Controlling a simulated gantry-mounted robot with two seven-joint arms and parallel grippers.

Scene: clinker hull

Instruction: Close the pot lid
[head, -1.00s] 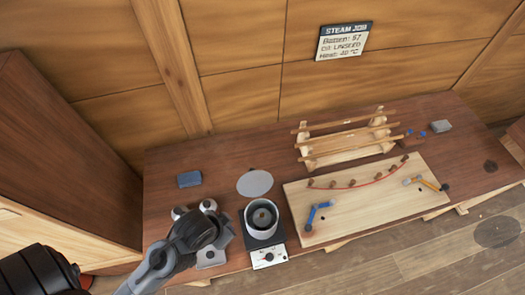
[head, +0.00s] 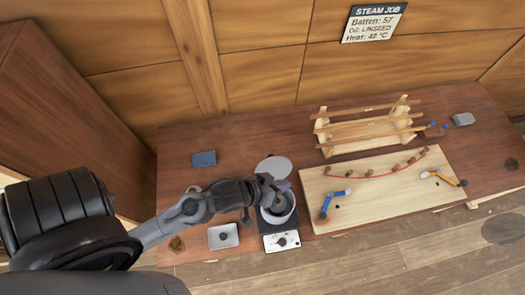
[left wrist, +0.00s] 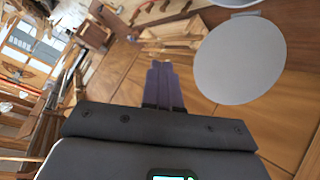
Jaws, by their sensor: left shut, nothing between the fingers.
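The grey metal pot (head: 278,210) stands on a small hotplate near the table's front edge. Its round, flat grey lid (head: 273,166) stands open at the pot's back; the lower part is hidden by my gripper. In the left wrist view the lid (left wrist: 240,60) is a large disc, with a sliver of the pot rim (left wrist: 234,3) above it and a small hinge-like piece between them. My left gripper (head: 283,187) is shut and empty, over the pot's back rim beside the lid. Its purple fingers also show in the left wrist view, apart from the lid. My right gripper is not in view.
The hotplate (head: 281,241) has a front dial. To its right lies a pale board (head: 380,193) with pegs, a red strip and clamps. A wooden rack (head: 365,132) stands behind. A blue block (head: 203,159) and a small grey plate (head: 223,236) lie left.

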